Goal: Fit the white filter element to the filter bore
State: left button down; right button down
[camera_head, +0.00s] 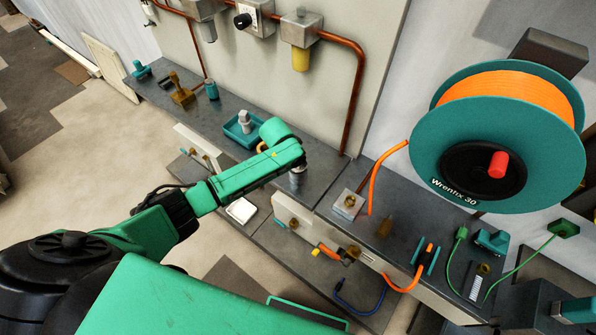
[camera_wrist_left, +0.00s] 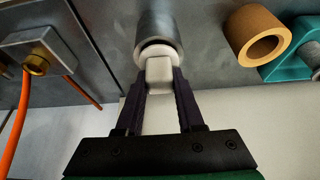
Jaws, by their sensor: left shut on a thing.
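My left gripper (camera_wrist_left: 160,76) is shut on the white filter element (camera_wrist_left: 159,70). Its square white end sits between the two dark fingers. The element's rounded white collar is at the mouth of a grey cylinder (camera_wrist_left: 158,28), which looks like the filter bore. The collar seems to be at or just inside the rim; I cannot tell how deep. In the head view my left gripper (camera_head: 298,169) points down over the bench, with the grey cylinder (camera_head: 297,182) just below, and the element is hidden there. My right gripper is not in view.
A grey block with a brass fitting (camera_wrist_left: 37,63) and orange hose stands left. An orange hose reel (camera_head: 500,135) stands at the right of the bench.

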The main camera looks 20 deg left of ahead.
pick_arm(q)
jog(key=shift+f, duration=0.15)
jog(key=shift+c, duration=2.2)
grip_release()
jog(key=b+v, duration=0.1)
jog(key=v, duration=1.3)
jog(key=shift+r, duration=0.3)
jog(key=shift+s, duration=0.1)
